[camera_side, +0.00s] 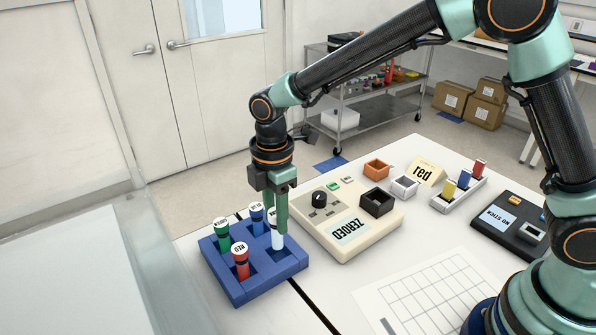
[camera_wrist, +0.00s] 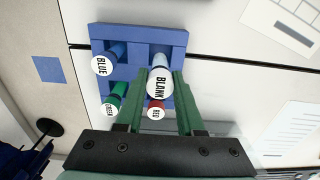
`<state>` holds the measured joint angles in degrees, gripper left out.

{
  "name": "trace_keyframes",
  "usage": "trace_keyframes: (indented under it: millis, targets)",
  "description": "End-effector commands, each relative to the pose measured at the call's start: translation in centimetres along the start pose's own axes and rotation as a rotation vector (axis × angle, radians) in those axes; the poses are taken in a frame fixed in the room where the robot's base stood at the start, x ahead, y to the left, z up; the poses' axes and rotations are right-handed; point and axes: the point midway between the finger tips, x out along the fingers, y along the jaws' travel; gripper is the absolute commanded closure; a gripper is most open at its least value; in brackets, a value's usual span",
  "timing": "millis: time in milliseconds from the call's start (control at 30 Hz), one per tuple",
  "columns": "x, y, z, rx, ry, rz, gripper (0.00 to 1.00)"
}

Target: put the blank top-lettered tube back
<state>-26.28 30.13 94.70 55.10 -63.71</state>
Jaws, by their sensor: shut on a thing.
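The blank tube (camera_side: 277,241) is white, and its cap reads BLANK in the wrist view (camera_wrist: 158,83). My gripper (camera_side: 276,222) is shut on it near the top, one green finger on each side. The tube is upright over the right-hand compartment of the blue rack (camera_side: 239,293); its lower end is at that opening, and I cannot tell if it touches the bottom. A green tube (camera_side: 223,241), a blue tube (camera_side: 257,224) and a red tube (camera_side: 241,269) stand in the rack's other compartments, with name-lettered caps. In the wrist view the red tube is partly hidden.
A card reading red (camera_side: 427,172), a small-tube strip (camera_side: 458,192) and a black device (camera_side: 507,227) are farther right. A gridded sheet (camera_side: 432,292) lies in front.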

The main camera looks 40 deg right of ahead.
Motion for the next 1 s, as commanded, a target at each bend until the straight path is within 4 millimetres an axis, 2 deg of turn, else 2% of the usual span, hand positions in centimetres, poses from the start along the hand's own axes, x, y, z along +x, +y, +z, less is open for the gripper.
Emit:
trace_keyframes:
  millis: [300, 733, 767, 800, 833, 1000]
  targets:
    - [4.0, -0.1, 0.0, 0.000, -0.001, -0.003, 1.00]
    - [4.5, 0.0, 0.0, 0.000, -0.001, -0.001, 1.00]
    - [4.5, 0.0, 0.0, 0.000, 0.000, -0.001, 0.56]
    - [4.5, 0.0, 0.0, 0.000, 0.000, -0.001, 0.40]
    - [4.5, 0.0, 0.0, 0.000, 0.000, -0.001, 0.33]
    - [4.5, 0.0, 0.0, 0.000, 0.000, -0.001, 0.33]
